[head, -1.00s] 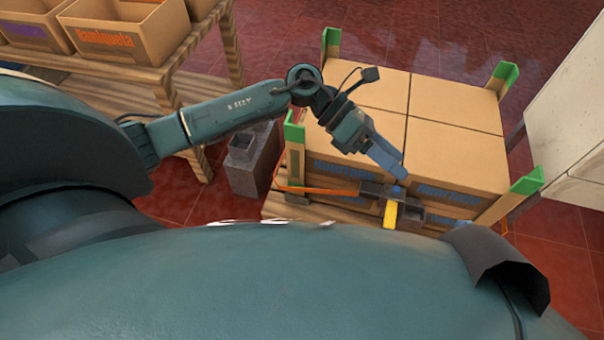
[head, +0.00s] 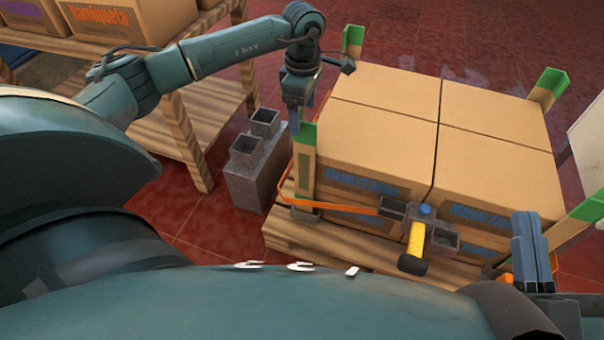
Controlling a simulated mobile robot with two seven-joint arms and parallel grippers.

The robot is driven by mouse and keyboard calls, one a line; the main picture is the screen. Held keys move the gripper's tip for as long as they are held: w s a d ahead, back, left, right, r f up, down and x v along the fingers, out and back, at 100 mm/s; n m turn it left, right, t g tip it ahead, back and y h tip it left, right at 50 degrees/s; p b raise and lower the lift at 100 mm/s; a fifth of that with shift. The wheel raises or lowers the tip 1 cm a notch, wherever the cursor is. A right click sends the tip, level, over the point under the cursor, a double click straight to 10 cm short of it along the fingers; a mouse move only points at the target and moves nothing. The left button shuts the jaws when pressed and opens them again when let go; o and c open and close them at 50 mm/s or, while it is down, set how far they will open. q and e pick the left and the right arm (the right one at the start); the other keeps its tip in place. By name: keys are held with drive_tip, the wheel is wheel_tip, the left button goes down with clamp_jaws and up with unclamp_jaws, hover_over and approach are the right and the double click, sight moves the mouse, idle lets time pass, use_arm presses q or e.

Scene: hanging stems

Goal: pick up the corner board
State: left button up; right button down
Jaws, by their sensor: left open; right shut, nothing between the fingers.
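Tan corner boards with green tops stand upright at the corners of a stack of cartons. The front-left corner board (head: 304,165) is nearest my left gripper (head: 301,122). That gripper points down, open and empty, with its fingertips at this board's green top in the picture; whether they touch it I cannot tell. Other corner boards stand at the back left (head: 352,40), the back right (head: 547,86) and the front right (head: 588,209). My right gripper (head: 528,216) is shut and empty at the lower right, in front of the cartons.
The cartons (head: 480,165) sit on a wooden pallet (head: 290,235). An orange strap (head: 340,208) runs to a tensioner with a yellow handle (head: 415,240) at the front. A grey block with two square sockets (head: 255,170) stands left of the pallet. A wooden table (head: 195,120) holds open boxes (head: 120,22).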

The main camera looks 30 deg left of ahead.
use_arm(q)
drive_tip(key=f+b, duration=0.2)
drive_tip(key=f, duration=0.1)
drive_tip(key=f+b, duration=0.1)
drive_tip(key=f, duration=0.1)
drive_tip(key=shift+w+a, duration=0.3)
drive_tip(key=shift+a, duration=0.1)
drive_tip(key=shift+f, duration=0.3)
use_arm(e)
drive_tip(key=r+n+y, duration=0.2)
drive_tip(key=r+n+t+y, duration=0.1)
drive_tip(key=r, duration=0.1)
drive_tip(key=shift+w+d+n+y, duration=0.15)
drive_tip(key=shift+d+n+y, duration=0.15)
drive_tip(key=shift+n, duration=0.1)
use_arm(q)
drive_tip(key=shift+r, duration=0.1)
drive_tip(key=c, duration=1.1)
use_arm(e)
drive_tip(key=shift+a, duration=0.1)
